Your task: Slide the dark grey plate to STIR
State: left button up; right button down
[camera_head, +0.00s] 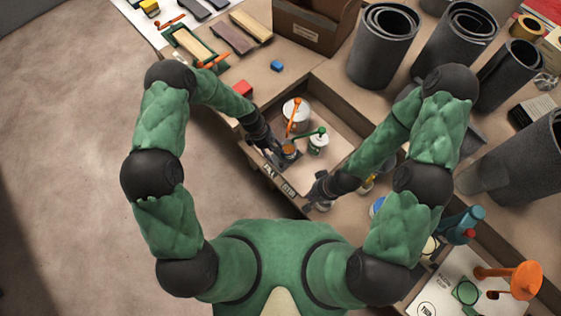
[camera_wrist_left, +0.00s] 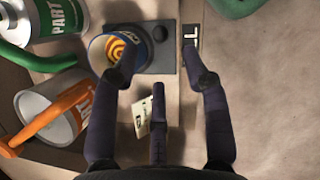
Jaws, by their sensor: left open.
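The dark grey plate (camera_wrist_left: 167,59) lies flat in the left wrist view, with a dark round knob (camera_wrist_left: 160,33) and a blue cup with an orange and yellow swirl (camera_wrist_left: 120,46) on it. The cup also shows in the head view (camera_head: 289,149). The STIR label (camera_head: 289,189) is on the near edge of the tray, right of the FILL label (camera_head: 268,171). My left gripper (camera_head: 277,155) is open over the plate; its fingers straddle part of it in the wrist view (camera_wrist_left: 162,55). I cannot tell if they touch. My right gripper (camera_head: 317,191) is near STIR, its fingers unclear.
A white pot with an orange handle (camera_head: 296,108) and a PART can with a green handle (camera_head: 318,142) stand behind the plate. Grey rolls (camera_head: 382,50) stand at the back right.

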aim_at(281, 163)
pick_arm(q)
jog(key=b+x, duration=0.1)
jog(key=x, duration=0.7)
jog(key=shift+f, duration=0.1)
